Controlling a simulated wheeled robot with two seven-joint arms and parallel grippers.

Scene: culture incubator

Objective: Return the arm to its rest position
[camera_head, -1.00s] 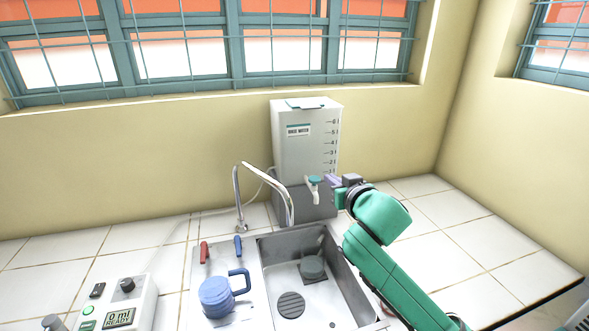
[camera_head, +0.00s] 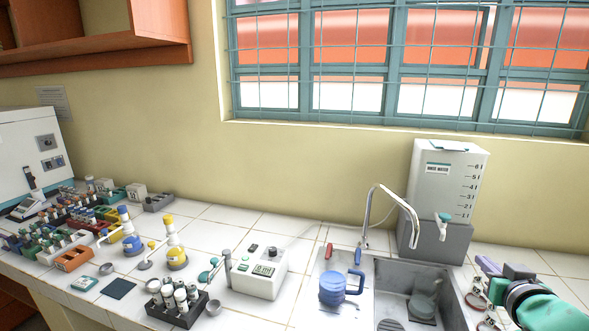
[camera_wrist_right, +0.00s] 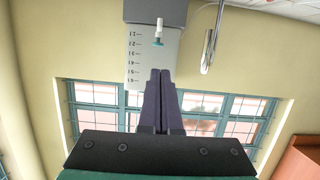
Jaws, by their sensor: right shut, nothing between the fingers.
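My right gripper (camera_head: 487,265) is at the right of the head view, on its green arm, to the right of the sink and in front of the water tank. Its purple fingers are together, with nothing between them, and they also show in the right wrist view (camera_wrist_right: 160,95). In that view the fingers point toward the tank with its scale. My left gripper is not in view.
The white water tank (camera_head: 445,180) stands on a grey base behind the sink (camera_head: 455,310). A curved tap (camera_head: 370,210) rises at the sink. A blue jug (camera_head: 332,288), a dispenser (camera_head: 262,270), flasks (camera_head: 176,257) and tube racks fill the counter leftward.

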